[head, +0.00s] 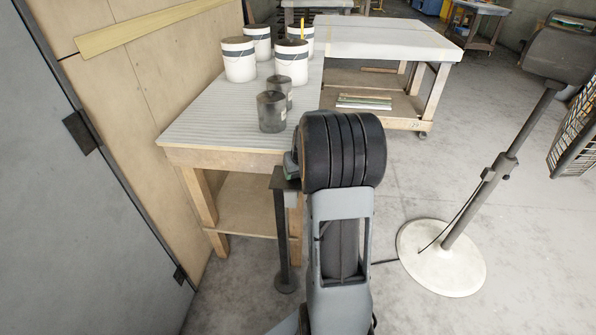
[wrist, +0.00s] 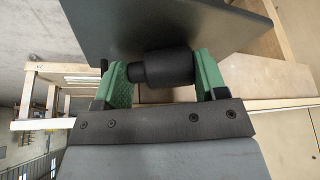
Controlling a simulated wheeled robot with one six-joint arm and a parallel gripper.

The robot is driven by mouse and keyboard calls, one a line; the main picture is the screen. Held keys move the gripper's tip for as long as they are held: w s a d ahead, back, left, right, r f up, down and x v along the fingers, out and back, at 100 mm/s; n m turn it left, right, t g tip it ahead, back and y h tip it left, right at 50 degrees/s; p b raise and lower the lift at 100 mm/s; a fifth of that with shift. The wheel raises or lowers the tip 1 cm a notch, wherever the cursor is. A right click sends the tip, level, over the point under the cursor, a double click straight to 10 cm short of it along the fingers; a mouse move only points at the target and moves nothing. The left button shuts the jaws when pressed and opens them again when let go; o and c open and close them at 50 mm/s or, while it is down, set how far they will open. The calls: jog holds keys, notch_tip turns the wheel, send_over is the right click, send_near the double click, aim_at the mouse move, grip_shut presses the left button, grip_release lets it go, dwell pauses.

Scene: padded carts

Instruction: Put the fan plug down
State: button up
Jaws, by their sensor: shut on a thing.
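The fan plug (wrist: 168,67) is a black, stepped cylinder. In the wrist view it lies sideways between the green fingers of my gripper (wrist: 163,76), which are shut on it. A dark flat plate (wrist: 175,24) is right beside the plug; I cannot tell whether they touch. In the head view, a dark post with a small flat top (head: 281,225) stands at the table's front edge. My arm hides the rest of the gripper and the plug there.
The ribbed-top table (head: 205,130) holds several white buckets (head: 239,60) and two dark cans (head: 271,111). A padded cart (head: 385,40) stands behind. The pedestal stand (head: 440,258) has a round white base at the right, with a cable (head: 385,262) on the floor. Open floor lies farther right.

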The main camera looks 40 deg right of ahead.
jog(key=o, duration=1.2)
jog(key=shift+r, duration=0.1)
jog(key=shift+r+p, duration=0.55)
jog(key=v, duration=1.1)
jog(key=s+a+n, duration=0.1)
jog(key=s+a, duration=0.3)
jog(key=a, duration=0.3)
jog(key=s+a+f+n+g+y, duration=0.1)
jog(key=s+a, duration=0.4)
jog(key=a, duration=0.3)
jog(key=s+a+f+n, duration=0.1)
jog(key=s+a, duration=0.3)
jog(key=a, duration=0.4)
jog(key=shift+p, duration=0.4)
jog(key=shift+s, duration=0.15)
